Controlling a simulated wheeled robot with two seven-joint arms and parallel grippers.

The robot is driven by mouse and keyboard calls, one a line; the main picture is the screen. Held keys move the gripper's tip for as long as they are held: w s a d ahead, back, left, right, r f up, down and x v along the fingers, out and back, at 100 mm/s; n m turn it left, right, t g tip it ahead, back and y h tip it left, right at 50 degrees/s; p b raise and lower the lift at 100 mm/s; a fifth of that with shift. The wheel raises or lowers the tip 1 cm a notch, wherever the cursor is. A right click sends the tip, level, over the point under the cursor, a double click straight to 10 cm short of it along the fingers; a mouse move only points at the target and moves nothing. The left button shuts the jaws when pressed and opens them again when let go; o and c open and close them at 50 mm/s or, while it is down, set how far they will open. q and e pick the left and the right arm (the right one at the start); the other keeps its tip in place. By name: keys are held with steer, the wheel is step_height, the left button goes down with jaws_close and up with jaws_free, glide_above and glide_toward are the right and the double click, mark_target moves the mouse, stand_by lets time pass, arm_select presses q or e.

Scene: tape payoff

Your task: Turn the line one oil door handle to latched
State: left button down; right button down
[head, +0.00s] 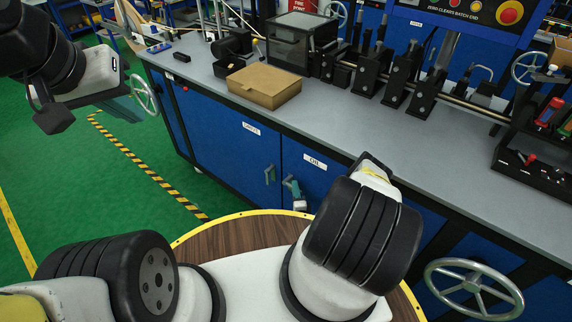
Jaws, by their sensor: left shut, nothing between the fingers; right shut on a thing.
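The line one oil door (318,184) is a blue cabinet door under the bench, labelled OIL, and it looks closed. Its grey-green handle (289,184) is near the door's left edge and looks slightly tilted. My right gripper (298,200) is only partly in view at the lower end of this handle and is shut on it. My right wrist and arm hide much of the area to the right. My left gripper (53,117) is shut and empty, out over the green floor at the far left, well away from the door.
The DRIVE door (235,137) with a similar handle (270,175) is just left. A cardboard box (264,85) and black fixtures stand on the grey bench (340,115). Handwheels stick out at the left (143,95) and lower right (474,290).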

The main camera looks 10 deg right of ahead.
steer(key=shift+f+m+t, duration=0.35)
steer(key=shift+m+t, duration=0.15)
steer(key=shift+m, duration=0.1)
steer(key=c, duration=1.4)
jaws_free()
